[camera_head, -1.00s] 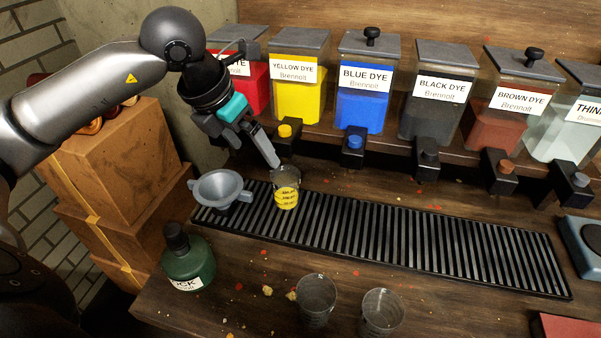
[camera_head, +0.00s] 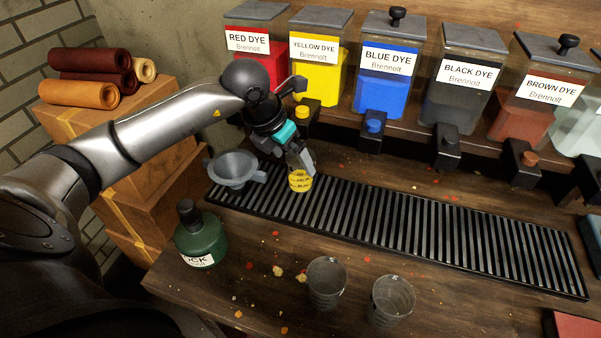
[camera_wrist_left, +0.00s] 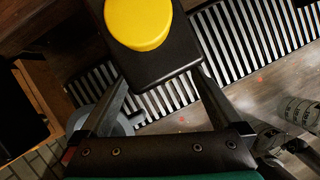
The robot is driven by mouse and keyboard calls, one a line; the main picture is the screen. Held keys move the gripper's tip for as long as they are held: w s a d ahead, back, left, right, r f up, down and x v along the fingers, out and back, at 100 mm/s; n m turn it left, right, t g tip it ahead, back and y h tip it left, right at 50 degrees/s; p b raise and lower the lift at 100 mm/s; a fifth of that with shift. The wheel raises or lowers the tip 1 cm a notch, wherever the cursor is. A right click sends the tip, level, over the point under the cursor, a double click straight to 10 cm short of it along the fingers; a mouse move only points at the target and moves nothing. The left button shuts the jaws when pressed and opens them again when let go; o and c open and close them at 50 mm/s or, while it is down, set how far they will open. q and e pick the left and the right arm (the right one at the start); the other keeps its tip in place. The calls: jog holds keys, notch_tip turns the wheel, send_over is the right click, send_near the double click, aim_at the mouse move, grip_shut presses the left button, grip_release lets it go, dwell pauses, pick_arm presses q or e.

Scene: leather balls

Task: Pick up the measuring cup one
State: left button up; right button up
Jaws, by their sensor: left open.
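A measuring cup with yellow liquid (camera_head: 299,182) stands upright on the slatted drip mat (camera_head: 420,229), right of the grey funnel (camera_head: 233,167). Two clear, empty-looking measuring cups (camera_head: 326,281) (camera_head: 392,298) stand on the table in front. No label shows which is cup one. My left gripper (camera_head: 302,160) is open, pointing down at the yellow cup's top, and hides its rim. I cannot tell whether the fingers touch it. In the left wrist view, the black tap with a yellow button (camera_wrist_left: 139,22) covers the fingertips and the yellow cup is hidden. My right gripper is out of view.
The yellow dye dispenser (camera_head: 318,70) and its tap (camera_head: 303,116) are close behind the left gripper. Other dye dispensers, including blue (camera_head: 382,92), line the shelf. A green bottle (camera_head: 201,240) stands at the front left. The mat's right part is clear.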

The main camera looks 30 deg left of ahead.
pick_arm(q)
jog(key=shift+x, duration=1.45)
jog(key=shift+w, duration=0.1)
jog(key=shift+r, duration=0.1)
jog(key=shift+c, duration=0.2)
jog(key=c, duration=1.4)
jog(key=shift+r, duration=0.15)
